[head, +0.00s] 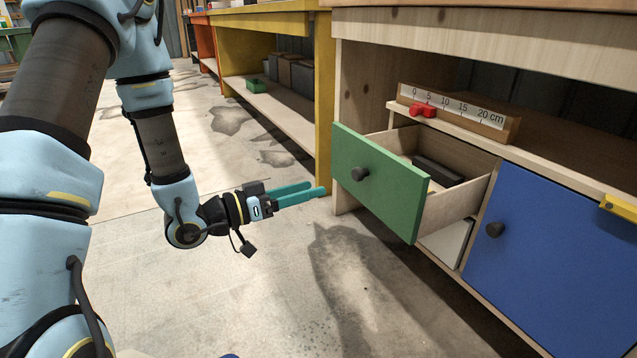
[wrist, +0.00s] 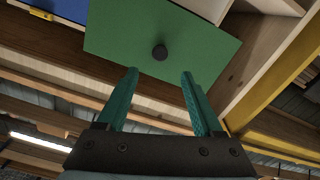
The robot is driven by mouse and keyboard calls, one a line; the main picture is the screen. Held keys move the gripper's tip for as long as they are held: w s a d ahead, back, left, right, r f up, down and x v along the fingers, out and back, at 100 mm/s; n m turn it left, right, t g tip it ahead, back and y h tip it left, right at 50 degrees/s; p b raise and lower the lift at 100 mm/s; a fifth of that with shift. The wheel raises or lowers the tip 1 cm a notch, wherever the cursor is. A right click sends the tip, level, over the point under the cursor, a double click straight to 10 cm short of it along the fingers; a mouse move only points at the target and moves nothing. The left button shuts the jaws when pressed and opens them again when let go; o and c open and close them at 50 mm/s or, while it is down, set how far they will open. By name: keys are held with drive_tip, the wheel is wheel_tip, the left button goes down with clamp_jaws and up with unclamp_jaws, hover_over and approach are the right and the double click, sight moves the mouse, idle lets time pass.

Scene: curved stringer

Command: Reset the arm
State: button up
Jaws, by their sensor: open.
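My gripper (head: 310,189) has two teal fingers and points right in the head view, low in front of the workbench. It is open, with nothing between the fingers, which also show apart in the wrist view (wrist: 160,75). The green drawer (head: 378,180) stands pulled out, with a dark round knob (head: 360,174) on its front. In the wrist view the green drawer front (wrist: 205,50) and its knob (wrist: 160,52) lie beyond the fingertips. The gripper is apart from the knob, left of the drawer in the head view.
A dark block (head: 438,171) lies inside the drawer. A blue door (head: 545,250) with a dark knob is right of it. A wooden scale (head: 458,112) with a red piece (head: 423,110) stands on the shelf above. A yellow bench (head: 325,90) stands behind. The floor (head: 200,290) is clear.

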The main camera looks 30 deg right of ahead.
drive_tip(key=shift+a, duration=0.1)
idle(0.4)
drive_tip(key=w+a+n+t+y+p, duration=0.35)
drive_tip(key=w+a+t+y, duration=0.45)
drive_tip(key=w+a, duration=0.5)
drive_tip(key=s+a+r+n+g+y+p, duration=0.15)
drive_tip(key=a+n+y, duration=0.3)
drive_tip(key=a, duration=0.45)
drive_tip(key=s+a+r+n+g+y+p, duration=0.1)
drive_tip(key=s+a+r+n+y, duration=0.15)
drive_tip(key=a+y, duration=0.45)
drive_tip(key=s+a+r+n+g+h, duration=0.2)
drive_tip(key=s+a+r+n+g, duration=0.15)
drive_tip(key=s+a, duration=0.2)
wheel_tip(320, 180, up, 38)
drive_tip(key=p, duration=3.8)
drive_tip(key=shift+s+d+t+p, duration=0.25)
drive_tip(key=shift+s+t+p, duration=0.05)
drive_tip(key=shift+s+p, duration=0.1)
